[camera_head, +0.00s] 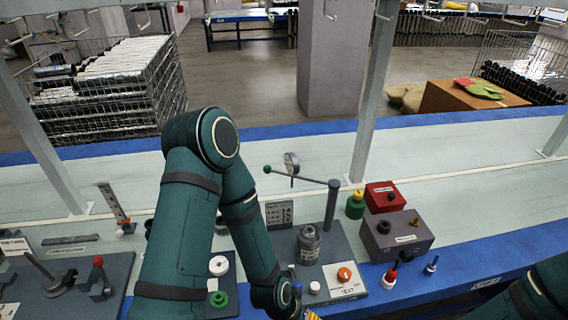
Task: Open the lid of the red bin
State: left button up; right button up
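The red bin (385,196) is a small red box with a pale label on its top, standing at the right of the bench. It looks closed, with no gap that I can make out. My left arm reaches down across the middle, and its wrist ends at the bottom edge, left of the bin. My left gripper's fingers are cut off below the picture. My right arm shows only at the bottom right corner, and its gripper is out of view. Neither visible arm part touches the bin.
A grey box (396,236) with knobs stands directly in front of the bin. A yellow-green bottle (355,205) stands just left of it. A grey fixture with a post (331,208) and lever stands further left. A white upright (371,95) rises behind. The pale bench behind the bin is clear.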

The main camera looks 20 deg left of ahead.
aim_at(385, 193)
jog(key=i+l+u, duration=0.15)
jog(key=l, duration=0.3)
jog(key=i+l+u, duration=0.15)
jog(key=l, duration=0.25)
jog(key=l+u, duration=0.15)
jog(key=l, duration=0.3)
jog(key=i, duration=0.05)
